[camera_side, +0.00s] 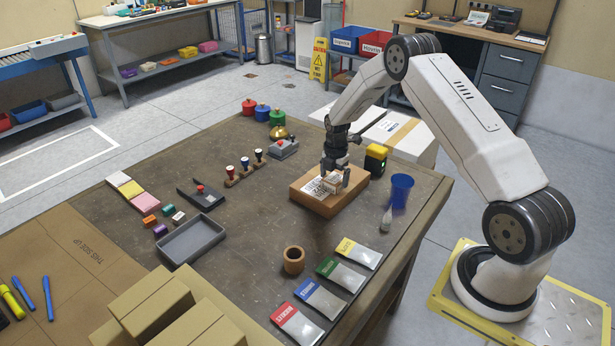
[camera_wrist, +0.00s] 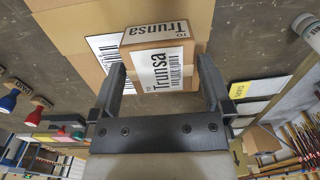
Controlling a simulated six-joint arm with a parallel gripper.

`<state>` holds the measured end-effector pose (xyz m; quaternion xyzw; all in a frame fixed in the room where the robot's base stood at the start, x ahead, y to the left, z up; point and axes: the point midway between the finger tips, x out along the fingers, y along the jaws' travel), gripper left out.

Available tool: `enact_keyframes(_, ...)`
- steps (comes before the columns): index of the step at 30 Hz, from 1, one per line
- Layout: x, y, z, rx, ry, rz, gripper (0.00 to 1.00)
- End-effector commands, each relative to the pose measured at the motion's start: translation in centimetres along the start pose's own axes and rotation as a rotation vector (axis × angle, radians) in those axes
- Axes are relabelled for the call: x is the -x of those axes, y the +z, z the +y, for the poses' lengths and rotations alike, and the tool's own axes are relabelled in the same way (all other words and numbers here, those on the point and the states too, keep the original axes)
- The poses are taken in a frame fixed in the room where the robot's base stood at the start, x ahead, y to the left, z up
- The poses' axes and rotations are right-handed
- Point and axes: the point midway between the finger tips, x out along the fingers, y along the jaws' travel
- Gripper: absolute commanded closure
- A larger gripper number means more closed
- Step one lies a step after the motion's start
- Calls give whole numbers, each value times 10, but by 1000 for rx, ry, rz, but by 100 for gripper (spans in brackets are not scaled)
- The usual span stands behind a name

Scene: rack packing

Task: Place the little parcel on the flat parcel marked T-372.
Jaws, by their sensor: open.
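The little parcel (camera_wrist: 160,66) is a small brown box with white "Trunsa" labels on its top and one side. In the side view the little parcel (camera_side: 331,183) appears to rest on a flat brown parcel (camera_side: 344,202), partly hidden by my gripper. In the wrist view the flat parcel (camera_wrist: 75,14) lies beneath it, with a barcode label partly covered. I cannot read T-372 on it. My gripper (camera_side: 341,179) is open, pointing down at the little parcel. In the wrist view its two fingers (camera_wrist: 160,84) stand on either side of the little parcel.
A black and yellow device (camera_side: 376,160) and a blue cup (camera_side: 401,190) stand right of the flat parcel. Stamps (camera_side: 244,164) stand to its left. A grey tray (camera_side: 191,238), a brown pot (camera_side: 293,260) and colored packets (camera_side: 319,298) lie nearer. The table middle is clear.

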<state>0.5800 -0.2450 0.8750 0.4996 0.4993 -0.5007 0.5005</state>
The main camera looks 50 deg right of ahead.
Motion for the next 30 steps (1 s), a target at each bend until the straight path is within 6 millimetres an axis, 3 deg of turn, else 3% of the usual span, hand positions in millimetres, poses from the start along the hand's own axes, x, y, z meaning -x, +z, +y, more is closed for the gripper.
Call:
enact_keyframes(18,89,0,0,0,2,0,0)
enact_keyframes(24,106,0,0,0,0,0,0)
enact_keyframes(30,111,0,0,0,0,0,0)
